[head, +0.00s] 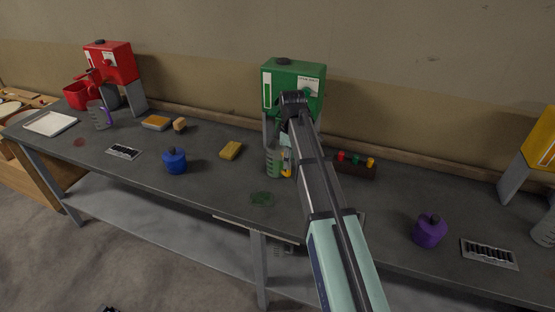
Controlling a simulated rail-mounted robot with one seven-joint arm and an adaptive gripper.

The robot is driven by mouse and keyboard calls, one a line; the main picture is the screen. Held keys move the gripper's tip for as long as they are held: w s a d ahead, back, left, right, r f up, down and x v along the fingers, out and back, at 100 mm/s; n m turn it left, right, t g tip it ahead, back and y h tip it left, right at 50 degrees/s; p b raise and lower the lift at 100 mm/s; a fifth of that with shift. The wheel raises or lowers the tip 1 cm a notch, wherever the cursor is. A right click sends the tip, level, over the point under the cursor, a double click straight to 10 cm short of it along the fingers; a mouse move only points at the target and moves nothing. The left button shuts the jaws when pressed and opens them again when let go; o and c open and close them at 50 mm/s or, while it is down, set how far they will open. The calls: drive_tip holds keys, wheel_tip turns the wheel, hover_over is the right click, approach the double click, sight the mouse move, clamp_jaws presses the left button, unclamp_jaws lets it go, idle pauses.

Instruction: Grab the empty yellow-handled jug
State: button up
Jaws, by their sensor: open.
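A clear measuring jug (273,161) with green tint or markings stands on the bench in front of the green dispenser (292,85). A bit of yellow (287,172), apparently its handle, shows at its right side, beside my arm. My arm reaches up from the bottom and bends down at the dispenser. My gripper (287,148) is open, close to the jug's right side and mostly hidden by my arm. I cannot tell whether it touches the handle or whether the jug is empty. A jug with a purple handle (99,116) stands at the left.
A red dispenser (110,62) and red container (80,95) stand far left. A blue pot (175,161), a yellow sponge (231,150) and a green stain (262,198) lie left of my arm. A rack with coloured caps (355,168) and a purple pot (429,231) are right.

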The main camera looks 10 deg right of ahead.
sight(288, 176)
drive_tip(key=shift+w+a+f+p, duration=0.1)
drive_tip(key=shift+f+p, duration=0.3)
drive_tip(key=shift+f, duration=0.85)
drive_tip(key=shift+w+f+p, duration=0.1)
drive_tip(key=shift+f+p, duration=0.3)
drive_tip(key=shift+f, duration=0.8)
clamp_jaws()
